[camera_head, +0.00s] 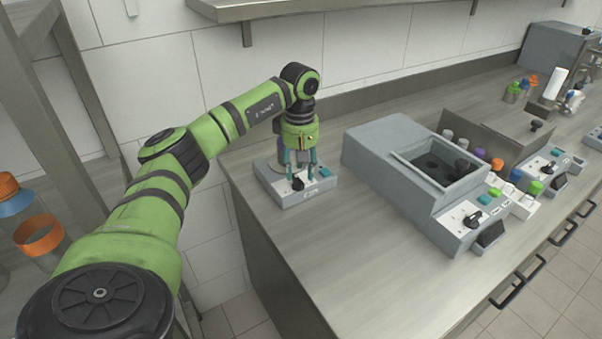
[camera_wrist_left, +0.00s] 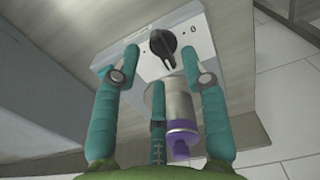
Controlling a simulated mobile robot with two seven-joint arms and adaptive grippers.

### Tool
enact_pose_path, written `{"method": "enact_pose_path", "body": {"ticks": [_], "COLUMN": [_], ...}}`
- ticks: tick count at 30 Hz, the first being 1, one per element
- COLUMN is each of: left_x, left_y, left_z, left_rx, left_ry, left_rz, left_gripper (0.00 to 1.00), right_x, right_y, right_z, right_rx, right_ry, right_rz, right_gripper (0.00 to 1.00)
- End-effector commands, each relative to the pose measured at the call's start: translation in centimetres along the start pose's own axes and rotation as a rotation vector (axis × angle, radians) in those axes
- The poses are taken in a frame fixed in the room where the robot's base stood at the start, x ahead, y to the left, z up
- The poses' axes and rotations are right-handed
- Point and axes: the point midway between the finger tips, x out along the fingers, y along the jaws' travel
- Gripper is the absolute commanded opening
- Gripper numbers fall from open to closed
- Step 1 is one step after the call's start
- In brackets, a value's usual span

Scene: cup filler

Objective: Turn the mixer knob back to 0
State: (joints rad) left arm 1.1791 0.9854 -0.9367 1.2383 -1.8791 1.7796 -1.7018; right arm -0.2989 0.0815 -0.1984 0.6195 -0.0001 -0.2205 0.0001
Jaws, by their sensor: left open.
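The mixer (camera_head: 318,186) is a grey box with a white panel at the counter's far left corner. Its black knob (camera_wrist_left: 163,43) shows in the left wrist view, with a printed 0 to its right. The knob's ridge slants towards the lower right, off the 0; which end is the pointer is hard to tell. My left gripper (camera_head: 300,172) is open, pointing down over the mixer. In the left wrist view its teal fingertips (camera_wrist_left: 160,50) are on either side of the knob, with no clear contact. My right gripper is out of view.
A metal cylinder (camera_wrist_left: 180,106) with a purple cap (camera_wrist_left: 181,140) is close to the fingers. A larger grey machine (camera_head: 385,150) with an open basin stands right of the mixer. Several coloured-cap containers stand further right. The counter front (camera_head: 330,250) is clear.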

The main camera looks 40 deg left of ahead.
Motion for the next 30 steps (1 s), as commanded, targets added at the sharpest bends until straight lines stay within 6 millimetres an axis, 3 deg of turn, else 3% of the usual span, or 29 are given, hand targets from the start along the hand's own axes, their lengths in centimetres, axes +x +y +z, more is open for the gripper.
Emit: {"method": "enact_pose_path", "body": {"ticks": [6, 15, 16, 18, 19, 30], "left_x": [2.3, 2.6, 2.6, 2.6, 2.6, 2.6], "left_y": [0.0, 0.0, 0.0, 0.0, 0.0, 0.0], "left_z": [0.0, 0.1, 0.1, 0.1, 0.1, 0.1], "left_rx": [-0.001, -0.001, -0.001, -0.001, -0.001, -0.021], "left_ry": [-0.002, -0.002, -0.002, -0.002, -0.002, -0.003], "left_rz": [-0.001, 0.001, 0.001, 0.001, 0.001, 0.0], "left_gripper": [0.44, 0.44, 0.36, 0.08, 0.0, 0.0], "right_x": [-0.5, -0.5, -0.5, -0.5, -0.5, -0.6], "right_y": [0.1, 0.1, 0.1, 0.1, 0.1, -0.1], "right_z": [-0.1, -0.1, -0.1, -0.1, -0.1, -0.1], "right_rx": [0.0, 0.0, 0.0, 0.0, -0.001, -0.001], "right_ry": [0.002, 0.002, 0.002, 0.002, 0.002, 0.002], "right_rz": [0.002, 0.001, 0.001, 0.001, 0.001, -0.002], "right_gripper": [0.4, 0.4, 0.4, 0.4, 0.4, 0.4]}}
